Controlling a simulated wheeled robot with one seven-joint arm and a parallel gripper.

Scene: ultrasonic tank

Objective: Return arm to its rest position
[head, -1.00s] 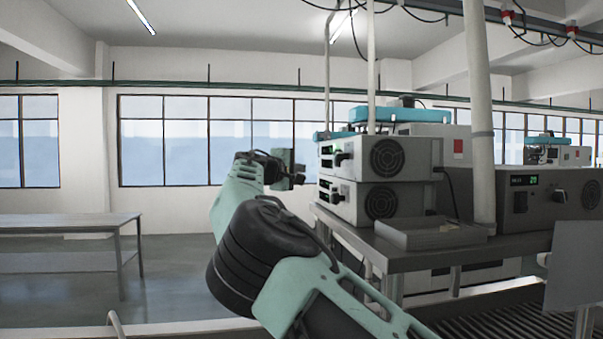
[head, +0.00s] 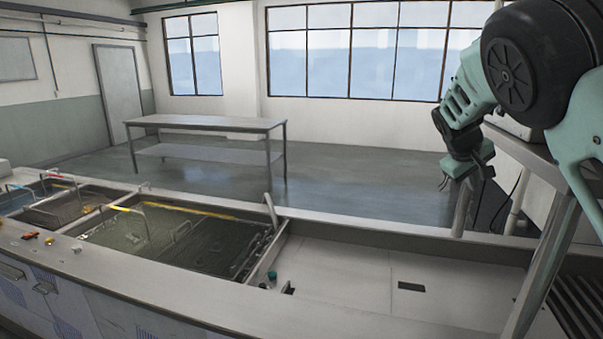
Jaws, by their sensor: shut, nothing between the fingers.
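My arm comes in from the right edge, mint green with a large black joint. My gripper (head: 443,184) hangs at its far end, at the right of the head view, pointing down and to the left. It is small and dark here, shut, with nothing held in it. It is in front of the floor beyond the bench, left of the metal table at the right edge.
A long bench (head: 335,232) crosses the foreground. At its left are sunken tanks (head: 185,240) with wire handles. A metal table (head: 205,126) stands by the far wall, with open floor (head: 330,180) around it. Another metal table (head: 532,160) is close to my arm.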

